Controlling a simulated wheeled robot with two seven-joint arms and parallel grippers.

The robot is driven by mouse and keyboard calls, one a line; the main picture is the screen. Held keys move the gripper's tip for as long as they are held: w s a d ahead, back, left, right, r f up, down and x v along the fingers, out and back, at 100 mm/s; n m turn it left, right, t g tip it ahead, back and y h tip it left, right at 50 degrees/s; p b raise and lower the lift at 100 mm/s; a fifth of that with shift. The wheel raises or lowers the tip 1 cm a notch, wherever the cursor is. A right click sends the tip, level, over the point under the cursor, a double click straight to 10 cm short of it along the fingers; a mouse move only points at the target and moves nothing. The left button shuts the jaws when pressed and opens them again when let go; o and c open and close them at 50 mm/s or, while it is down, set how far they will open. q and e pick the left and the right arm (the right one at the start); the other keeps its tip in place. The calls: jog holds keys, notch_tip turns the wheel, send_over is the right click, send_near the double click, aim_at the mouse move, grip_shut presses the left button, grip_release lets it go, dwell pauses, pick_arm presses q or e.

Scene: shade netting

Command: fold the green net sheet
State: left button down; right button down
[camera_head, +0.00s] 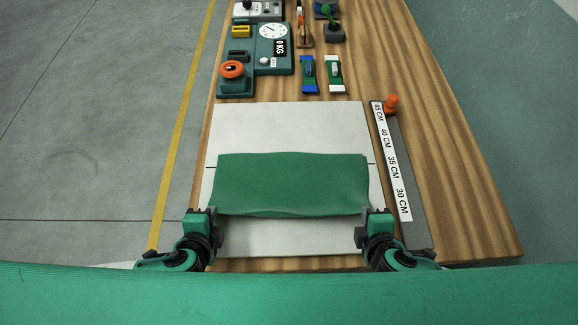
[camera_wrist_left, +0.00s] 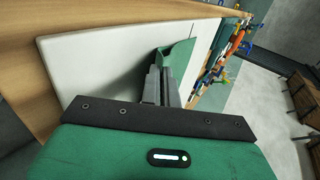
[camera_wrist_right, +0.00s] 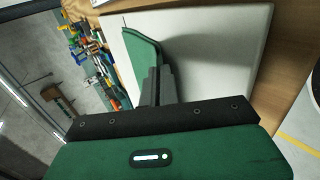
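The green net sheet (camera_head: 292,182) lies across the middle of the white board as a wide band, its near edge slightly wavy. My left gripper (camera_head: 214,212) is at its near left corner, and my right gripper (camera_head: 364,212) is at its near right corner. In the left wrist view the fingers (camera_wrist_left: 160,72) look closed together on the edge of the sheet (camera_wrist_left: 178,58). In the right wrist view the fingers (camera_wrist_right: 158,70) look the same at the sheet's other end (camera_wrist_right: 138,52). The fingertips themselves are partly hidden by the cloth.
The white board (camera_head: 285,127) lies on a wooden table (camera_head: 440,150). A ruler strip (camera_head: 396,165) with an orange knob (camera_head: 391,104) lies to the right. A scale (camera_head: 272,48), an orange-topped device (camera_head: 232,72) and small clips (camera_head: 334,72) stand behind the board.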

pick_arm(q)
jog(key=c, duration=1.3)
grip_release()
pick_arm(e)
jog(key=c, duration=1.3)
grip_release()
